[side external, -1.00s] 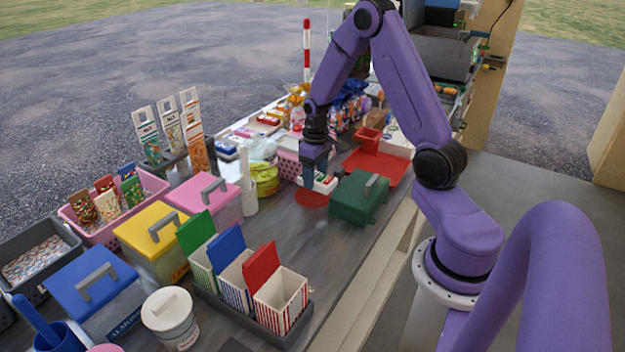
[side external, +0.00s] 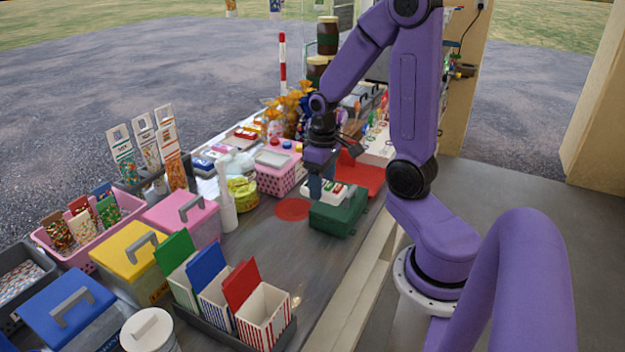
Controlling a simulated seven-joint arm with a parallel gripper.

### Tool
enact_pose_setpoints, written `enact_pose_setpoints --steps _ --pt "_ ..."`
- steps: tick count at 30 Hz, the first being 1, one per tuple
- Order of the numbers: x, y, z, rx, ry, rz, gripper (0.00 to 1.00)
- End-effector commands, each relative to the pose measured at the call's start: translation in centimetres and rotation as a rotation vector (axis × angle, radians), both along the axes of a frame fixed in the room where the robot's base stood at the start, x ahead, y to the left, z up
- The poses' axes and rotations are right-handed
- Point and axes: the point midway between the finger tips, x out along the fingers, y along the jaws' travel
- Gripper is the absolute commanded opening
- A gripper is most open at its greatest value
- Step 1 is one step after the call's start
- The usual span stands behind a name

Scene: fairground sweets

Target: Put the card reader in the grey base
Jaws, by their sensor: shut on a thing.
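My gripper (side external: 321,190) points down over the right part of the counter and is shut on the card reader (side external: 335,190), a small white device with green and red marks on top. The card reader appears just behind and above the green box (side external: 345,214) with a dark handle. I cannot tell whether it touches the box or the counter. I cannot make out the grey base for certain; it may be hidden behind my gripper or the green box.
A flat red disc (side external: 292,209) lies left of the green box. A pink basket (side external: 276,180) and a white bottle (side external: 227,210) stand further left. A red tray (side external: 366,180) lies behind the box. The dark counter (side external: 280,245) in front of the disc is clear.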

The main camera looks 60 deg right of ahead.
Motion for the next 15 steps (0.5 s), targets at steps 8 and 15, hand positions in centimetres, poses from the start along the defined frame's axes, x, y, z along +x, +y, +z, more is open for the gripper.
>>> enact_pose_setpoints --steps 8,15 --pt "3.0 -1.1 1.8 -0.001 -0.004 0.0 0.22" --pt "8.3 -4.0 5.1 -0.002 -0.005 0.002 0.22"
